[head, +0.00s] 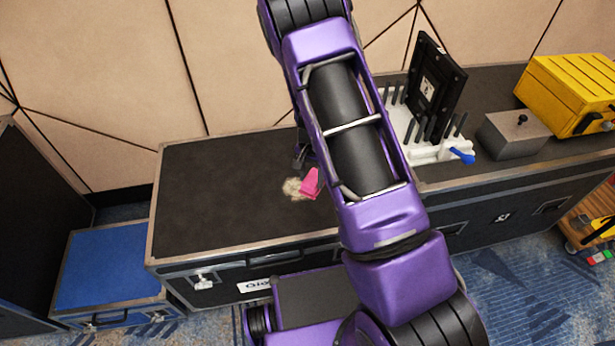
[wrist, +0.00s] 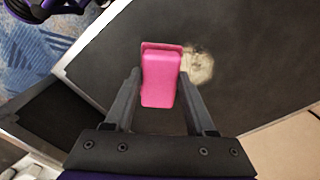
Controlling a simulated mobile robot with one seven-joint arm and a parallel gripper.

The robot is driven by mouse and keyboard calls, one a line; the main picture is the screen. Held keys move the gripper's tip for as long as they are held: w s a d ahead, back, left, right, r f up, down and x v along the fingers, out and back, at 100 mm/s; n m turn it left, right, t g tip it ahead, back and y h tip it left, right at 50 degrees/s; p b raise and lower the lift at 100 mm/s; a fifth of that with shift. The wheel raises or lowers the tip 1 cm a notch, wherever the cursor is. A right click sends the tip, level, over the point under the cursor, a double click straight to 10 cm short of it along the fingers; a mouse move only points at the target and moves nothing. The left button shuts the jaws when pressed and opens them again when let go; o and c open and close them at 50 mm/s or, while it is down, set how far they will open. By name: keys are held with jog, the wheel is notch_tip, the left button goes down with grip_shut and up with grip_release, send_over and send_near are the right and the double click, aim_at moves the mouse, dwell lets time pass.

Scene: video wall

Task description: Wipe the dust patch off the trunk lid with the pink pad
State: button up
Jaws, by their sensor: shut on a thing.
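The pink pad (head: 310,183) is held in my gripper (head: 306,165), just above or on the black trunk lid (head: 215,185); I cannot tell whether it touches. In the wrist view the pink pad (wrist: 160,76) sits between the two fingers of my gripper (wrist: 160,90). The pale, roundish dust patch (head: 293,187) lies on the lid, just left of the pad in the head view. In the wrist view the dust patch (wrist: 198,66) shows to the right of the pad, partly hidden behind it. My arm hides the right part of the lid in the head view.
On the black case top to the right stand a white rack (head: 430,148) with a black panel (head: 437,85), a grey box (head: 513,135) and a yellow case (head: 572,92). A blue case (head: 110,268) stands lower at left. The lid left of the patch is clear.

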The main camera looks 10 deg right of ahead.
jog(key=shift+w+a+f+m, duration=0.2)
jog(key=shift+w+m, duration=0.2)
jog(key=shift+w, duration=0.25)
jog(key=shift+f+b, duration=2)
jog(key=shift+f, duration=0.75)
jog(key=shift+f+b, duration=0.8)
jog(key=shift+f, duration=0.25)
jog(key=shift+w+r, duration=0.15)
jog(key=shift+w, duration=1.6)
